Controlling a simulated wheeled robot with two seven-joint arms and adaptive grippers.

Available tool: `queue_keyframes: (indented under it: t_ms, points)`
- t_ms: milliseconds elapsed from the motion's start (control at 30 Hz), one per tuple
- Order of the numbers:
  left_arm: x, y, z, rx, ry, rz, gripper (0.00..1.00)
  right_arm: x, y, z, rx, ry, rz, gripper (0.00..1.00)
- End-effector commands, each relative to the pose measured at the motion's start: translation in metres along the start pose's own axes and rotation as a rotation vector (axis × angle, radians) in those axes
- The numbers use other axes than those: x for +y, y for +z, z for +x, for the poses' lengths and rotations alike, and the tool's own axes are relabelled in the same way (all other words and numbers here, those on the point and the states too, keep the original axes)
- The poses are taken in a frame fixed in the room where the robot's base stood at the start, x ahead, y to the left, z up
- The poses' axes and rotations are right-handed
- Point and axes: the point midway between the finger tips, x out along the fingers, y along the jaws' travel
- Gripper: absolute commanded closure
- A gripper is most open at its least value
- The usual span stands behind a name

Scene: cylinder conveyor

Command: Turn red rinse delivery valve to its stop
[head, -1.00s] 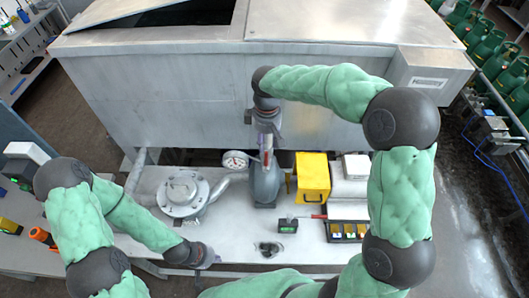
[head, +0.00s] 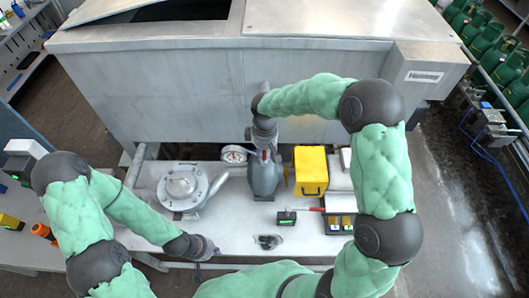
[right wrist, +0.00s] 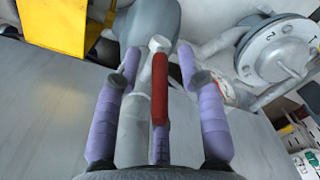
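The red valve handle (right wrist: 160,88) shows as a narrow upright lever in the right wrist view, on a grey pipe fitting with a pale knob at its top. My right gripper (right wrist: 159,62) is open, with one purple finger on each side of the lever and visible gaps to both. In the head view my right gripper (head: 264,154) points down at the top of the grey pump body (head: 265,178) and hides most of the handle. My left gripper (head: 212,251) hangs low over the front edge of the bench, away from the valve; its fingers are too small to read.
A white-faced gauge (head: 234,154) and a round flange (head: 182,185) stand left of the pump. A yellow box (head: 311,170) stands close on its right. A large metal tank (head: 190,95) rises behind. Small dark boxes sit at the bench front.

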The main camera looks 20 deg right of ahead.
Motion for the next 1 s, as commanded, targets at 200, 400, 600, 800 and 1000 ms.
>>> queue_keyframes:
  t_ms: [200, 400, 600, 800, 1000]
  points:
    - [0.000, 0.000, 0.000, 0.000, 0.000, 0.000, 1.00, 0.000, 0.000, 0.000, 0.000, 0.000, 0.000, 1.00]
    - [0.000, 0.000, 0.000, 0.000, 0.000, 0.000, 1.00, 0.000, 0.000, 0.000, 0.001, -0.001, 0.000, 1.00]
    - [-0.001, 0.000, 0.002, 0.000, 0.000, 0.000, 1.00, 0.002, 0.003, 0.000, 0.028, -0.019, 0.003, 1.00]
    - [-0.003, 0.000, 0.009, 0.000, 0.000, 0.000, 1.00, 0.006, 0.008, 0.002, 0.109, -0.071, 0.006, 1.00]
    - [-0.009, -0.001, 0.024, 0.000, 0.000, 0.000, 1.00, 0.013, 0.015, 0.006, 0.225, -0.148, 0.007, 1.00]
